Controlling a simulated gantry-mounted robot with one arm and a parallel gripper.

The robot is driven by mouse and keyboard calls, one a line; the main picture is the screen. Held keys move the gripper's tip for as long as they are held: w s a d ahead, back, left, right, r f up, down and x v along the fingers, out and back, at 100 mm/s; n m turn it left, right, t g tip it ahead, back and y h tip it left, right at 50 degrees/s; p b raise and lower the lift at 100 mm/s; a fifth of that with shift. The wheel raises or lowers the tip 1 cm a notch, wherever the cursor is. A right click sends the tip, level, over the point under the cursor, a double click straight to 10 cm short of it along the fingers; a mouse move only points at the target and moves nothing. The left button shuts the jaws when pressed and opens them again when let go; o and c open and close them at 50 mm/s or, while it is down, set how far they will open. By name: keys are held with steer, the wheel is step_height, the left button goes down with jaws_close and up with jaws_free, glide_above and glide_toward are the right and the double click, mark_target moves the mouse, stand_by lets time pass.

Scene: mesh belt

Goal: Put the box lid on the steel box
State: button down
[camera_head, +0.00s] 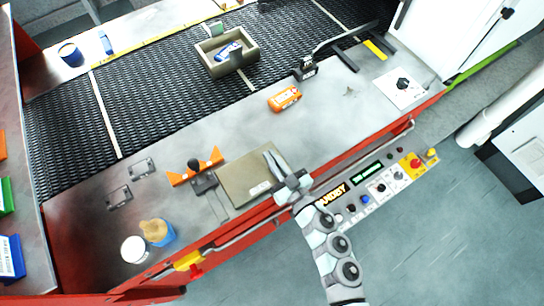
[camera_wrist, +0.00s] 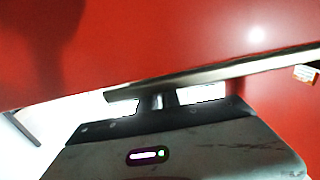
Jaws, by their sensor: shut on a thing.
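The steel box (camera_head: 205,62) is an open, grey-beige tray-like box on the mesh belt at the top, with a blue-and-white item (camera_head: 229,51) inside. The box lid (camera_head: 245,175) looks like a flat grey-beige plate with a small pale label, near the front edge of the steel worktop. My gripper (camera_head: 280,172) is at the lid's right edge and shut on it. Whether the lid touches the worktop I cannot tell. In the wrist view, a thin metal edge, seemingly the lid (camera_wrist: 220,72), runs across just beyond my gripper (camera_wrist: 158,100), before a red surface.
An orange bracket with a black knob (camera_head: 194,166) stands left of the lid. An orange device (camera_head: 284,98) lies to the right, and a dark clamp-like fixture (camera_head: 306,68) stands by the belt. Cups (camera_head: 133,250) stand at the front left. A control panel (camera_head: 380,185) is at the front.

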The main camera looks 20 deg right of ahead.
steer(key=c, duration=1.6)
jaws_free()
steer(key=shift+o, duration=0.2)
